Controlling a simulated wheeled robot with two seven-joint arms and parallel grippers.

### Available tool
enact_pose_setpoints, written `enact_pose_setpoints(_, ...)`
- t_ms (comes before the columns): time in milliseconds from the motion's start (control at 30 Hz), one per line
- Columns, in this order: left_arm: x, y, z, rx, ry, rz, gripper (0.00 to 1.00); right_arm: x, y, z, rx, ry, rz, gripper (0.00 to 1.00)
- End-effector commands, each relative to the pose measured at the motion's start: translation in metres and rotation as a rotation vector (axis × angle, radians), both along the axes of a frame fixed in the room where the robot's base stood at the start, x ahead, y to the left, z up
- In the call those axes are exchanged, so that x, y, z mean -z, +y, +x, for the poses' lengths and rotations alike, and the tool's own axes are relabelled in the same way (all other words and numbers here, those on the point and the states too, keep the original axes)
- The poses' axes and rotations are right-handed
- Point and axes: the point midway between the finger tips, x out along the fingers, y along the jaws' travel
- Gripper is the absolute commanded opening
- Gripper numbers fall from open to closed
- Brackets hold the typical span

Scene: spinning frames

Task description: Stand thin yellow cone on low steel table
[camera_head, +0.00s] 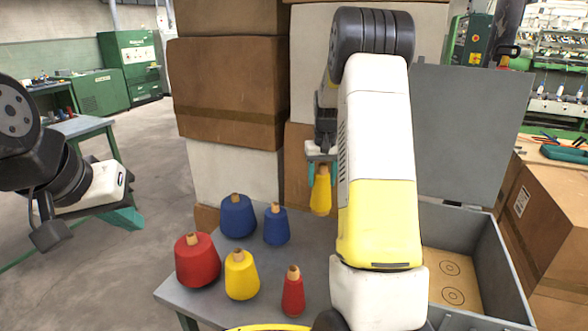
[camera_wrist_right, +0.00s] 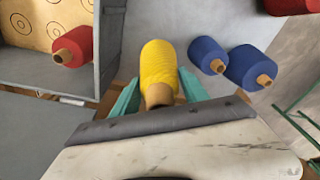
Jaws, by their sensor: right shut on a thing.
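My right gripper (camera_head: 321,165) is shut on a thin yellow cone (camera_head: 320,192), held narrow end up in the air beyond the arm. In the right wrist view the yellow cone (camera_wrist_right: 160,65) sits between the teal fingers. A low grey steel table (camera_head: 225,308) bears a wide blue cone (camera_head: 237,217), a thin blue cone (camera_head: 277,226), a wide red cone (camera_head: 197,262), a wide yellow cone (camera_head: 241,277) and a thin red cone (camera_head: 293,293), all upright. My left gripper (camera_head: 128,216) hangs off the table's left side; its jaw gap cannot be made out.
A grey open bin (camera_head: 490,262) with a ring-marked board stands at the right. The wrist view shows a red cone (camera_wrist_right: 75,45) in it. A grey panel (camera_head: 465,130) rises behind. Cardboard boxes (camera_head: 230,90) are stacked at the back. Bare table shows between the blue cones and my right arm.

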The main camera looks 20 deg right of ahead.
Motion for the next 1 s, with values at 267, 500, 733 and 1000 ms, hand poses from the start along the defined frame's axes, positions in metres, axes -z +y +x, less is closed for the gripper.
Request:
enact_pose_setpoints(267, 0.000, 0.000, 0.000, 0.000, 0.000, 0.000, 0.00, 0.073, -0.002, -0.001, -0.003, 0.001, 0.001, 0.03)
enact_pose_setpoints(500, 0.000, 0.000, 0.000, 0.000, 0.000, 0.000, 0.00, 0.094, -0.002, -0.003, -0.003, -0.001, 0.000, 0.03)
enact_pose_setpoints(733, 0.000, 0.000, 0.000, 0.000, 0.000, 0.000, 0.00, 0.117, -0.003, -0.003, -0.003, -0.001, 0.000, 0.03)
enact_pose_setpoints(1000, 0.000, 0.000, 0.000, 0.000, 0.000, 0.000, 0.00, 0.149, -0.002, -0.003, -0.003, 0.000, 0.000, 0.03)
